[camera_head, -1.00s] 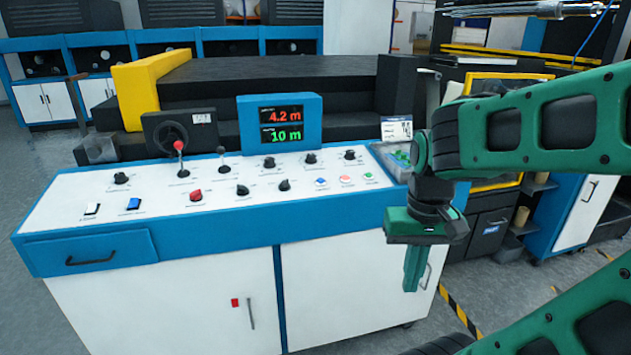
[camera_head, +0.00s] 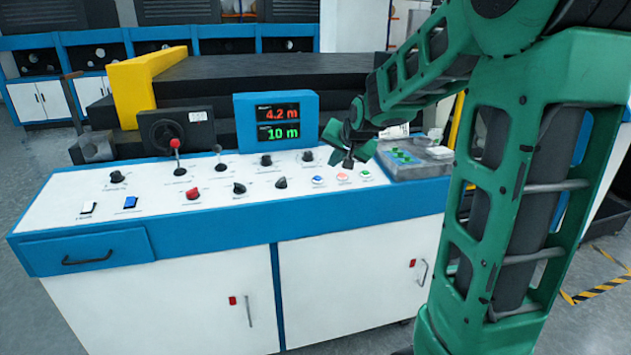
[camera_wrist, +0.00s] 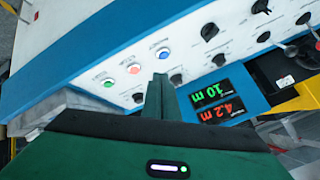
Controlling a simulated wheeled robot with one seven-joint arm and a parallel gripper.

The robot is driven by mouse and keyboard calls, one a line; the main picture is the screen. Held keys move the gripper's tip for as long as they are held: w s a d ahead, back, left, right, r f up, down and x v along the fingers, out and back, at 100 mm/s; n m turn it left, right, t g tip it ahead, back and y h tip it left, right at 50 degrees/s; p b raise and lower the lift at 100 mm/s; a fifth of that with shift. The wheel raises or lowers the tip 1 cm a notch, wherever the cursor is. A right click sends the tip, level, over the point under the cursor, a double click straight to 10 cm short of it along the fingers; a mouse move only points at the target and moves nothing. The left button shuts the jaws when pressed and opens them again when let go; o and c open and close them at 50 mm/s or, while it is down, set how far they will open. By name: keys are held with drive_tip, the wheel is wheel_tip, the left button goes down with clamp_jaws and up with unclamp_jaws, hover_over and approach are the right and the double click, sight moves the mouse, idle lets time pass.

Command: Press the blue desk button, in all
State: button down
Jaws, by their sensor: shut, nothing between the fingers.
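The blue desk button (camera_head: 317,180) is a small round button in a pale ring on the white sloped top of the control desk (camera_head: 60,205). It is the left one of a row of three in the head view. In the wrist view the blue button (camera_wrist: 176,79) shows just beside the fingertips. My gripper (camera_head: 346,160) is shut and empty, above the desk behind the button row. In the wrist view its closed fingers (camera_wrist: 160,80) point toward the desk top. The button is not covered, and I see no contact with it.
A red button (camera_head: 343,177) and a green button (camera_head: 366,174) sit right of the blue one. Black knobs (camera_head: 281,183) and a red knob (camera_head: 193,193) are nearby. A display (camera_head: 277,121) stands behind.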

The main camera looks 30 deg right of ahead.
wheel_tip(320, 180, up, 2)
drive_tip(key=m+t, duration=0.1)
drive_tip(key=t, duration=0.1)
hover_over(318, 179)
drive_tip(key=s, duration=0.3)
drive_tip(key=shift+w+a+r, duration=0.1)
drive_tip(key=shift+w+a, duration=0.05)
drive_tip(key=shift+a, duration=0.15)
drive_tip(key=shift+w+d+f, duration=0.1)
drive_tip(key=shift+w+f, duration=0.15)
drive_tip(key=shift+f, duration=1.2)
drive_tip(key=shift+w+d+f, duration=0.1)
drive_tip(key=shift+w+f, duration=0.1)
drive_tip(key=shift+f, duration=1.25)
drive_tip(key=shift+w+f, duration=0.25)
drive_tip(key=shift+f, duration=1.2)
drive_tip(key=shift+f, duration=0.1)
drive_tip(key=shift+f, duration=0.25)
drive_tip(key=shift+f, duration=0.4)
drive_tip(key=shift+s+r, duration=0.1)
drive_tip(key=shift+r, duration=0.7)
